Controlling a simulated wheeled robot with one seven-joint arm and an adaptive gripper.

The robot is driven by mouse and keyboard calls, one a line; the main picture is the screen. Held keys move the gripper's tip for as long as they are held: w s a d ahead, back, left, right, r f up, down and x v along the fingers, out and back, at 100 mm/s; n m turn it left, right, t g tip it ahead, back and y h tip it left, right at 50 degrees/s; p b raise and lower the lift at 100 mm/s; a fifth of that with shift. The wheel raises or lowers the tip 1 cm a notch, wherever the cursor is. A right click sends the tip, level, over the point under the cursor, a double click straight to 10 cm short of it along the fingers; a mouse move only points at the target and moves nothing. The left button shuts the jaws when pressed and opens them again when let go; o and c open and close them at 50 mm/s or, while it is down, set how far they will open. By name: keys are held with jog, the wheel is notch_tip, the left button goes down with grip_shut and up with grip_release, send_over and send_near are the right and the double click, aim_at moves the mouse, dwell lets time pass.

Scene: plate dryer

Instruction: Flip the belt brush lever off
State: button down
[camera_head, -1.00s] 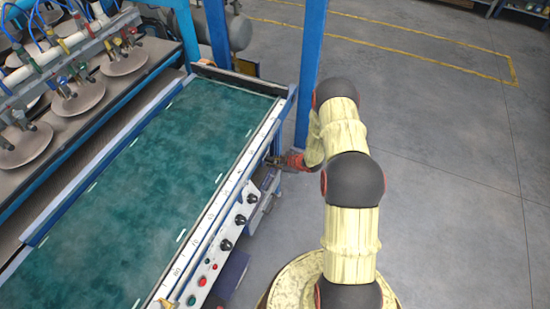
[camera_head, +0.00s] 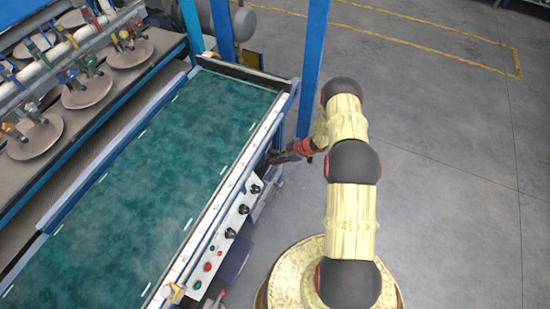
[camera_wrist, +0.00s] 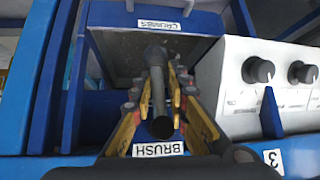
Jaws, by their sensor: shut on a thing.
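The brush lever (camera_wrist: 162,124) is a dark grey rod with a rounded end, in a recess of the blue frame in the wrist view. A white label (camera_wrist: 158,149) reading BRUSH, upside down in the picture, sits just below it. My gripper (camera_wrist: 158,88) has its yellow-edged fingers on both sides of the lever and is shut on it. In the head view my gripper (camera_head: 279,158) reaches the right side of the machine near its far end. The lever cannot be made out there.
A control panel (camera_head: 229,234) with black knobs and buttons runs beside the green belt (camera_head: 150,185). A knob box (camera_wrist: 262,85) is close right of my gripper in the wrist view. A blue post (camera_head: 314,70) stands just beyond my arm. The floor at right is clear.

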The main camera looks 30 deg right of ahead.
jog(key=shift+s+a+f, duration=0.15)
jog(key=shift+a, duration=0.05)
jog(key=c, duration=2.1)
grip_release()
jog(key=shift+c, duration=0.2)
jog(key=o, duration=0.3)
jog(key=shift+d, duration=0.1)
jog(key=shift+r, duration=0.2)
jog(key=v, duration=1.1)
jog(key=shift+d+r, duration=0.2)
jog(key=shift+d, duration=0.1)
jog(key=shift+s, duration=0.1)
